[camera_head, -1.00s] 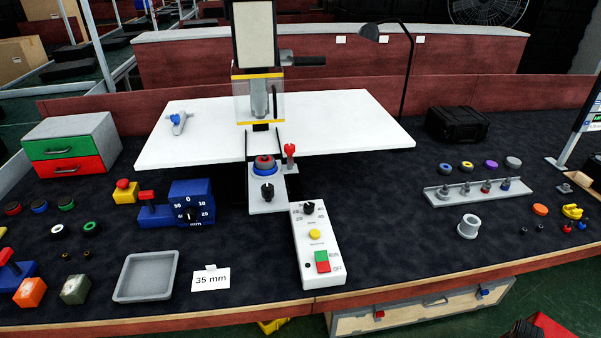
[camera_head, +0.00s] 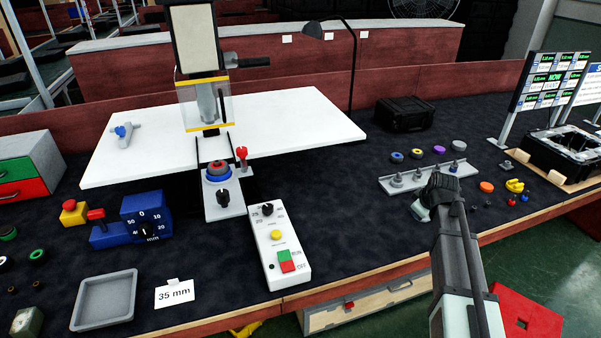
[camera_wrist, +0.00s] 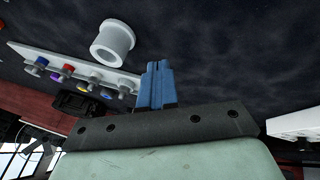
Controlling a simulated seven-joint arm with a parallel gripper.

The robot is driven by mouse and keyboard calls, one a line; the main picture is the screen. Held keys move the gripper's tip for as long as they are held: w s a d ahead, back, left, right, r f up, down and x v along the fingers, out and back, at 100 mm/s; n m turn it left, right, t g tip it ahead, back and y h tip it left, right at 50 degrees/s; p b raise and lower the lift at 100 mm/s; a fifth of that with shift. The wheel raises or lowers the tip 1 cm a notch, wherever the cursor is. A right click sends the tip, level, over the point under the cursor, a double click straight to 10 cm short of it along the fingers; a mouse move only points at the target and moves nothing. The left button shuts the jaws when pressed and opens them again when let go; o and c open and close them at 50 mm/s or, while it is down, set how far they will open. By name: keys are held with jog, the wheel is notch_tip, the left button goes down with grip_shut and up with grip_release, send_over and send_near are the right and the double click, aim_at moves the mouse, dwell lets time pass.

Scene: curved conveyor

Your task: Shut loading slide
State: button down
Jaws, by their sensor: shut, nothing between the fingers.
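The loading slide (camera_head: 224,207) is a light grey plate reaching forward from between dark rails at the press, out past the front of the white table (camera_head: 290,130). A round blue and red part (camera_head: 217,171) sits on it. A black knob (camera_head: 223,198) stands nearer its front end, and a red-topped post (camera_head: 241,155) is at its right. My gripper (camera_head: 437,188) is at the right, well apart from the slide, above the bench. In the wrist view its blue fingers (camera_wrist: 157,85) are together and empty. The slide is not recognisable in the wrist view.
A white control box (camera_head: 278,245) stands just right of the slide's front. A blue dial gauge (camera_head: 147,215) is to its left. A grey rack of pegs (camera_head: 428,177) lies behind my gripper. A pale hollow cylinder (camera_wrist: 112,43) is near the fingers. Dark bench between box and rack is clear.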

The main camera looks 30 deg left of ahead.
jog(key=s+a+r+n+g+y, duration=0.1)
jog(key=s+a+r+n+y, duration=0.15)
jog(key=s+a+r, duration=0.6)
jog(key=s+a+r+n+g+y, duration=0.1)
jog(key=a+r+n, duration=0.25)
jog(key=a, duration=0.95)
jog(key=s+a+r+n+g+y, duration=0.2)
jog(key=s+a+r+n, duration=0.65)
jog(key=s+a, duration=0.7)
jog(key=w+a+f+m, duration=0.1)
jog(key=w+a+f, duration=0.2)
jog(key=a+f, duration=0.3)
jog(key=shift+a+f+m, duration=0.15)
jog(key=shift+a+m, duration=0.2)
jog(key=shift+a, duration=0.8)
jog(key=shift+w, duration=0.1)
jog(key=w+a, duration=0.9)
jog(key=shift+w+a, duration=0.3)
jog(key=shift+w, duration=0.05)
